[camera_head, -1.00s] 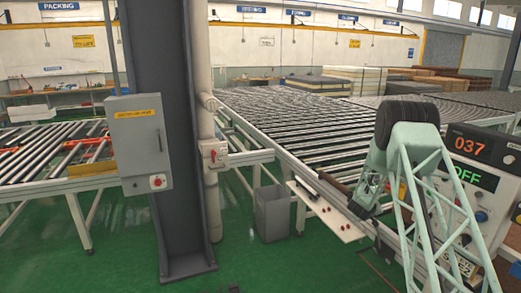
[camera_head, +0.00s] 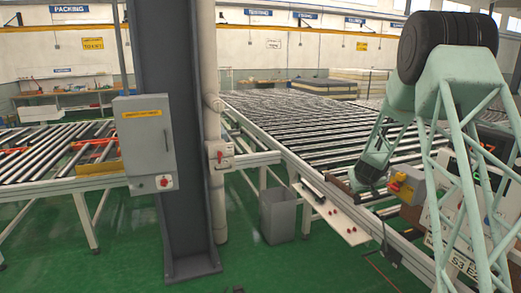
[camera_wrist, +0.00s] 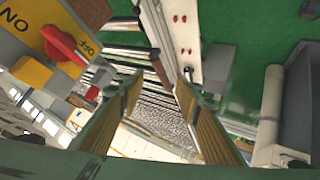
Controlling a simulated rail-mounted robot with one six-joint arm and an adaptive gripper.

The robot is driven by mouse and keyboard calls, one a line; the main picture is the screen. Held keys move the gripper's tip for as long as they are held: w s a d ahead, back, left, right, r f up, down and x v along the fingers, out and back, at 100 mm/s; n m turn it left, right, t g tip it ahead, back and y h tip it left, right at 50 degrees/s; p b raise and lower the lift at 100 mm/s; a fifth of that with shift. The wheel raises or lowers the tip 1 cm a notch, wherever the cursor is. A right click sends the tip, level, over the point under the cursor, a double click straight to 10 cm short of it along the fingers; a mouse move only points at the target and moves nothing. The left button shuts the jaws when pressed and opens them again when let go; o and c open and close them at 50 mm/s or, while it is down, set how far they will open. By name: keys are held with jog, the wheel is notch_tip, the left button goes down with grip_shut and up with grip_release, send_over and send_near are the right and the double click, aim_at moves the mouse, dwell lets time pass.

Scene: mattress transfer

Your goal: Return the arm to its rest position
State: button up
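My arm shows at the right of the head view as a pale green lattice with a black tyre-like joint on top. It bends down over the edge of the roller conveyor (camera_head: 300,125). My gripper (camera_wrist: 156,88) shows in the wrist view with two ochre-padded fingers spread apart. The space between the fingers is empty, with conveyor rollers seen beyond. Stacked mattresses (camera_head: 322,89) lie at the far end of the conveyor, well away from my gripper.
A red and yellow switch box (camera_head: 400,187) stands close beside my arm; its red knob (camera_wrist: 64,44) is near in the wrist view. A steel column (camera_head: 168,110) with a grey control box (camera_head: 143,136) stands left. A grey bin (camera_head: 278,215) is on the open green floor.

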jog(key=s+a+r+y, duration=0.2)
jog(key=s+a+r, duration=0.9)
jog(key=s+r, duration=0.15)
jog(key=s+a+r+g+y+b, duration=0.1)
jog(key=s+a+r, duration=0.4)
jog(key=s, duration=0.4)
jog(key=s+a+r+g+y+b, duration=0.1)
jog(key=s+a+r, duration=0.3)
jog(key=s, duration=0.6)
jog(key=s+a+g+b, duration=0.1)
jog(key=s+a, duration=0.1)
jog(key=s, duration=2)
jog(key=s+a+f+g, duration=0.1)
jog(key=s+a+g, duration=0.1)
jog(key=s, duration=2)
jog(key=shift+s+f+m+g+b, duration=0.3)
jog(key=shift+m+b, duration=0.1)
jog(key=c, duration=0.3)
